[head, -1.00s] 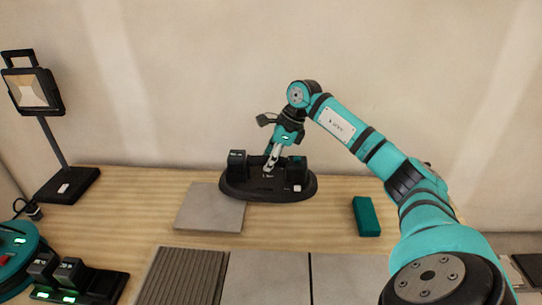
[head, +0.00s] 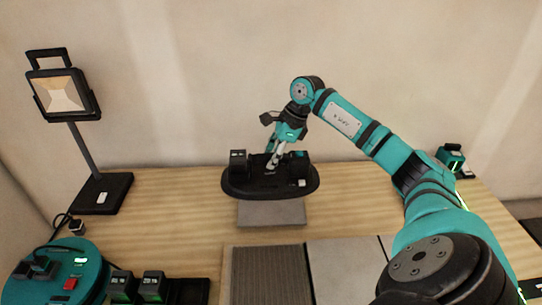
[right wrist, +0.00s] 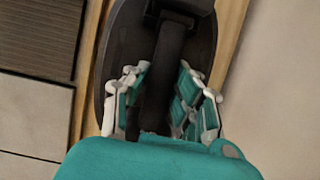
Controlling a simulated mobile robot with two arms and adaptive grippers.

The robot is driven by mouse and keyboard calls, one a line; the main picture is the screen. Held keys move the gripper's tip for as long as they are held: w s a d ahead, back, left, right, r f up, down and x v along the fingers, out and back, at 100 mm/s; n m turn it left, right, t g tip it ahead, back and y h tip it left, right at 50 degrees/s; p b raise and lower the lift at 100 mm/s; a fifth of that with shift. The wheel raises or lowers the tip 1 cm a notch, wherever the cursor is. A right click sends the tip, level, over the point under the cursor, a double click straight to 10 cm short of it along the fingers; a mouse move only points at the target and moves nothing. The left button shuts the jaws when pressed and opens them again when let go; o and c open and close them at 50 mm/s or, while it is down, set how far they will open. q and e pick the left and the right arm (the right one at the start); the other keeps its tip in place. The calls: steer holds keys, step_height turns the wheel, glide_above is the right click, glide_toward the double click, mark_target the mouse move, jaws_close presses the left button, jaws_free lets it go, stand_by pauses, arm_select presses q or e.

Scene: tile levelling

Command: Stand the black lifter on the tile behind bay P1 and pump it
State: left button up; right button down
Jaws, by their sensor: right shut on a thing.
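The black lifter (head: 240,184) has a dark oval base with upright blocks at its two ends. My right gripper (head: 274,163) is shut on its middle handle. In the right wrist view, the fingers (right wrist: 165,105) close around a dark bar above the lifter's base (right wrist: 117,60). A grey tile (head: 271,213) shows beneath and in front of the lifter, its back part hidden by it. I cannot tell whether the base touches the tile. No P1 label is readable. My left gripper is out of view.
A ribbed dark panel (head: 268,275) and a grey slab (head: 345,272) lie in front. A work lamp (head: 66,95) stands at the left. A round teal device (head: 55,275) and black blocks (head: 121,286) are at the front left. Bare wood (head: 180,215) lies left of the tile.

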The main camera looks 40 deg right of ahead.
mark_target(273, 173)
steer(key=shift+d+f+b, duration=0.1)
steer(key=shift+f+b, duration=0.25)
steer(key=shift+f, duration=0.45)
step_height(273, 173, down, 3)
steer(key=shift+r+b, duration=0.1)
steer(key=shift+b, duration=1.15)
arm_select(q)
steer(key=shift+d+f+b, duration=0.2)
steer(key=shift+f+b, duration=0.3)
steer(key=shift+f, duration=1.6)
arm_select(e)
steer(key=shift+f, duration=0.8)
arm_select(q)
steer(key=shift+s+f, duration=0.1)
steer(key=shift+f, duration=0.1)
arm_select(e)
steer(key=shift+f, duration=0.1)
arm_select(q)
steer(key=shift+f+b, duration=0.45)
steer(key=shift+b, duration=0.15)
arm_select(e)
steer(key=shift+f, duration=0.6)
